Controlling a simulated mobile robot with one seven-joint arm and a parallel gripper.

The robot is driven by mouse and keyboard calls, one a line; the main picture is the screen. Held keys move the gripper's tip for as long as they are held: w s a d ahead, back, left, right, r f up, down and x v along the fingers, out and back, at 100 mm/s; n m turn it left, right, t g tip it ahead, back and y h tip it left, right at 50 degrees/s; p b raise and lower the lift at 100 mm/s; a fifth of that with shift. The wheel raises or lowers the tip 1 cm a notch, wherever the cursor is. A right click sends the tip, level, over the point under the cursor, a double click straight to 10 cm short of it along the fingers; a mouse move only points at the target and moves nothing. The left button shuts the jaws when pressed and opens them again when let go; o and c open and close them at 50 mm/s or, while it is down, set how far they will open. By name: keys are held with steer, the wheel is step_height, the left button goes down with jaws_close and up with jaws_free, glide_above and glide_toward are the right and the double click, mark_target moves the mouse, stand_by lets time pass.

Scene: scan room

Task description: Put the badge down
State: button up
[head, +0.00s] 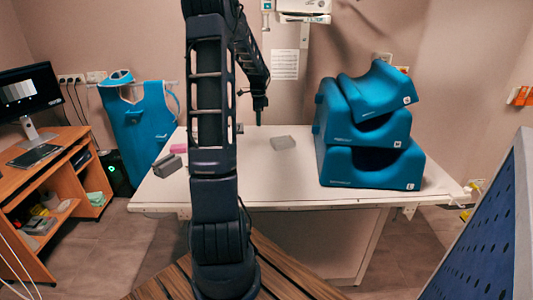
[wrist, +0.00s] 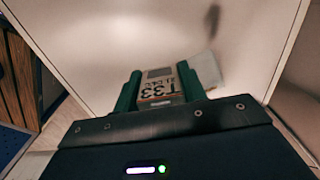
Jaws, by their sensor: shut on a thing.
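The badge (wrist: 158,90) is a small, light tan piece with dark printed characters and a grey patch. In the wrist view it sits between the two green fingers of my gripper (wrist: 160,88), which is shut on it. In the head view my gripper (head: 259,115) points down above the back part of the white table (head: 255,185). The badge cannot be made out in the head view. From these views I cannot tell how high it is above the tabletop.
A flat grey block (head: 283,142) lies right of my gripper. A pink item (head: 179,148) and a dark grey box (head: 167,164) lie at the table's left. Stacked blue cushions (head: 368,130) fill the right. The front middle of the table looks clear.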

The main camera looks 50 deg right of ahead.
mark_target(259, 156)
step_height(259, 156, down, 17)
steer(key=shift+f, duration=0.1)
stand_by(0.5)
steer(key=o, duration=0.9)
steer(key=shift+f, duration=0.1)
steer(key=shift+o, duration=0.2)
